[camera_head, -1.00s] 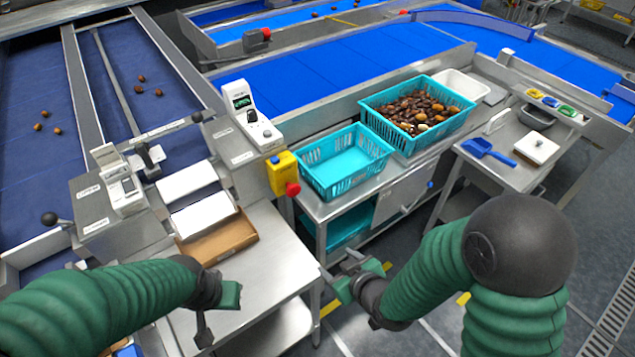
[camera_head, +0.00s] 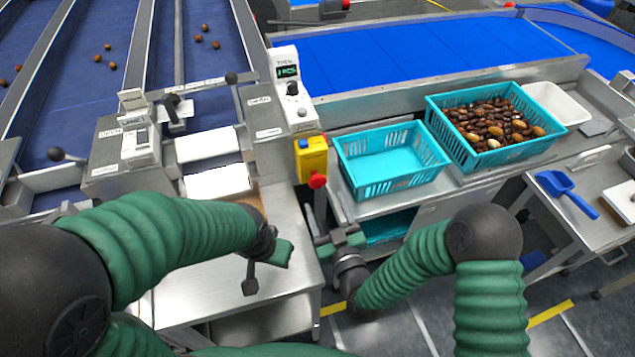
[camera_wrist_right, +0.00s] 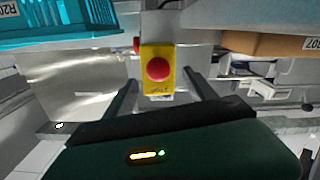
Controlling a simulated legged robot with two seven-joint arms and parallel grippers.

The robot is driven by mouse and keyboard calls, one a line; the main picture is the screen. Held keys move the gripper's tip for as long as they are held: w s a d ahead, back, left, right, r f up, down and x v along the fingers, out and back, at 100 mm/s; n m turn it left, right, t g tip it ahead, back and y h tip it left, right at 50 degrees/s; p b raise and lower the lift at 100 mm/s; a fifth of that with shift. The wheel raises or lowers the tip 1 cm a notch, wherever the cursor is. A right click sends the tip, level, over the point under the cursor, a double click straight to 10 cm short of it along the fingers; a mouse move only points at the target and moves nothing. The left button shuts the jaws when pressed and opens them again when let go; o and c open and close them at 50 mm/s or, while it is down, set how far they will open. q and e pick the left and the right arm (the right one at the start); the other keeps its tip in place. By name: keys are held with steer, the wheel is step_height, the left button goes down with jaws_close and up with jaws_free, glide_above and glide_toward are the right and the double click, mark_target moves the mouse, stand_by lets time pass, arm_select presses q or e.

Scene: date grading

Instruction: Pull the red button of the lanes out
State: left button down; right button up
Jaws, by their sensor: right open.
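The red button (camera_head: 317,181) sits on the lower front of a yellow box (camera_head: 312,156) at the end of the lanes. In the right wrist view, the round red button (camera_wrist_right: 158,69) faces the camera on the yellow box (camera_wrist_right: 157,91). My right gripper (camera_head: 326,208) is open, just below and in front of the button in the head view. In the wrist view its two fingers (camera_wrist_right: 160,79) stand either side of the yellow box, with the button between them in the picture. Contact cannot be seen. My left gripper (camera_head: 267,270) is over the steel table; its jaw opening is unclear.
An empty teal basket (camera_head: 368,190) and a teal basket of dates (camera_head: 470,160) stand right of the button. A white control box (camera_head: 290,98) rises behind it. A steel table (camera_head: 190,300) lies to the left, with white pads and a brown tray (camera_wrist_right: 262,43).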

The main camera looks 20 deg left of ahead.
mark_target(319, 185)
steer(key=x, duration=0.6)
steer(key=shift+w+d+r, duration=0.15)
steer(key=shift+w+d, duration=0.05)
steer(key=shift+d, duration=0.2)
steer(key=shift+w+a, duration=0.3)
steer(key=shift+a, duration=0.45)
steer(key=shift+d, duration=0.35)
steer(key=c, duration=0.8)
jaws_close()
